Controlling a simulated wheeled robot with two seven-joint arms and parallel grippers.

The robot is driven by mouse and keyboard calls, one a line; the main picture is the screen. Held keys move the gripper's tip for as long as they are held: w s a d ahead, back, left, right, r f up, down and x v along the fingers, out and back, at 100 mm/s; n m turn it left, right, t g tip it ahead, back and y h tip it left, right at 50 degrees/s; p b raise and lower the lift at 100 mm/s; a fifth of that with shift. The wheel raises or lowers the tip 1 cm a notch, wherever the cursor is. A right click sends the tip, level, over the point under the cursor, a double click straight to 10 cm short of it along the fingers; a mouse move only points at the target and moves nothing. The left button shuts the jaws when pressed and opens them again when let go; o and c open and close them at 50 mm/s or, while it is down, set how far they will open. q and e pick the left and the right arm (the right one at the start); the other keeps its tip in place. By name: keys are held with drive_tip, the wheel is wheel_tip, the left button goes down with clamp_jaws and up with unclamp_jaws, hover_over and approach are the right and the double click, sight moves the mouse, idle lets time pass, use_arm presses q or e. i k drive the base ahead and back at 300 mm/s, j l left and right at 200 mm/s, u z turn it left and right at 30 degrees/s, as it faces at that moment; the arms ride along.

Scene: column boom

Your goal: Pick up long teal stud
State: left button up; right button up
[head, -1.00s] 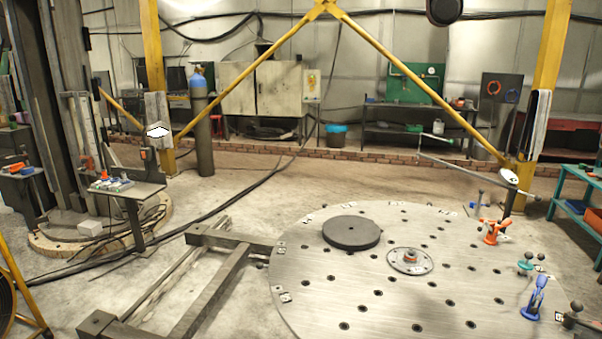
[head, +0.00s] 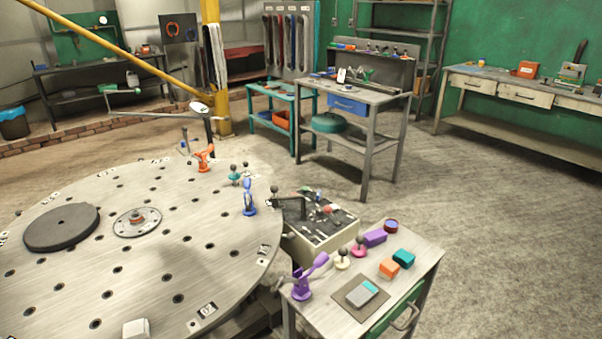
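A small teal piece with a grey ball-like top (head: 234,175) stands near the right edge of the round steel table (head: 130,265). It is small in the picture, so I cannot tell for certain whether it is the long teal stud. A dark ball-topped piece (head: 246,174) is close beside it. A teal block (head: 403,258) lies on the small side table (head: 420,270) at the lower right. Neither of my grippers is in view.
On the round table, an orange clamp (head: 204,158) and a blue clamp (head: 249,200) stand near the teal piece, with a dark disc (head: 62,227) to the left. A purple clamp (head: 305,282) and an orange block (head: 389,267) are on the side table. Open floor lies right.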

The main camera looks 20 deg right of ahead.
sight(235, 176)
drive_tip(key=l+z, duration=0.1)
drive_tip(key=z, duration=0.2)
drive_tip(key=i+l+u, duration=0.1)
drive_tip(key=l, duration=0.3)
drive_tip(key=i+l, duration=0.2)
drive_tip(key=l, duration=0.2)
drive_tip(key=i+l+u, duration=0.15)
drive_tip(key=l, duration=0.25)
drive_tip(key=i+l, duration=0.15)
drive_tip(key=l, duration=0.3)
drive_tip(key=i+l+u, duration=0.15)
drive_tip(key=l, duration=0.7)
drive_tip(key=i+l+u, duration=0.2)
drive_tip(key=l+u, duration=0.2)
drive_tip(key=l, duration=1)
drive_tip(key=l+u, duration=0.4)
drive_tip(key=l, duration=1)
drive_tip(key=i+l+u, duration=0.15)
drive_tip(key=l, duration=0.2)
drive_tip(key=i+l+u, duration=0.15)
drive_tip(key=l, duration=0.2)
drive_tip(key=i+l+u, duration=0.15)
drive_tip(key=l, duration=0.2)
drive_tip(key=i+l+u, duration=0.15)
drive_tip(key=l, duration=0.25)
